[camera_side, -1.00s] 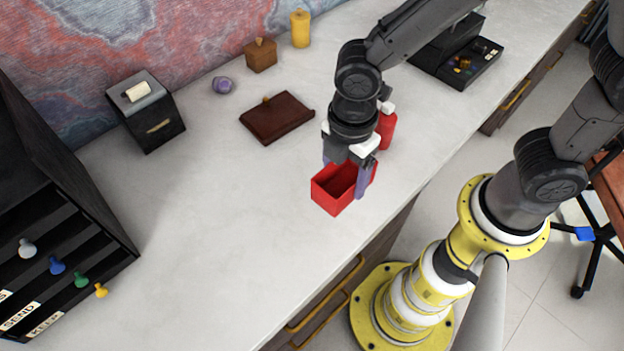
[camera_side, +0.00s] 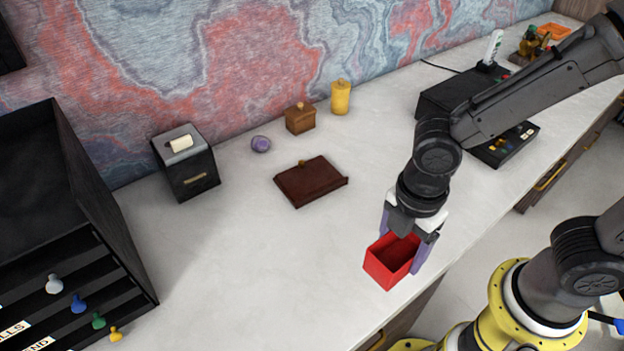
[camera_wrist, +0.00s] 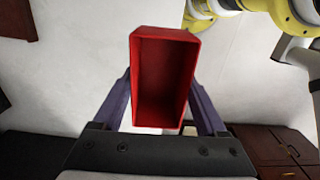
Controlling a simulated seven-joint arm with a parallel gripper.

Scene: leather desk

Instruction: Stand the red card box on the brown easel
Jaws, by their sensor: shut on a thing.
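The red card box (camera_side: 383,266) is an open-topped box near the desk's front edge. In the wrist view the red box (camera_wrist: 165,80) shows its hollow inside, with a finger on each side. My gripper (camera_side: 405,250) is shut on it, fingers pointing down; I cannot tell whether the box touches the desk. The brown easel (camera_side: 311,184) looks like a low dark brown leather piece with a small tan knob at its back edge. It lies on the desk, behind and left of my gripper and apart from it. Nothing stands on it.
A purple ball (camera_side: 261,144), a brown lidded box (camera_side: 300,119) and a yellow canister (camera_side: 340,98) stand behind the easel. A black box (camera_side: 187,170) and a black sorter (camera_side: 75,220) are at left. The desk between easel and gripper is clear.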

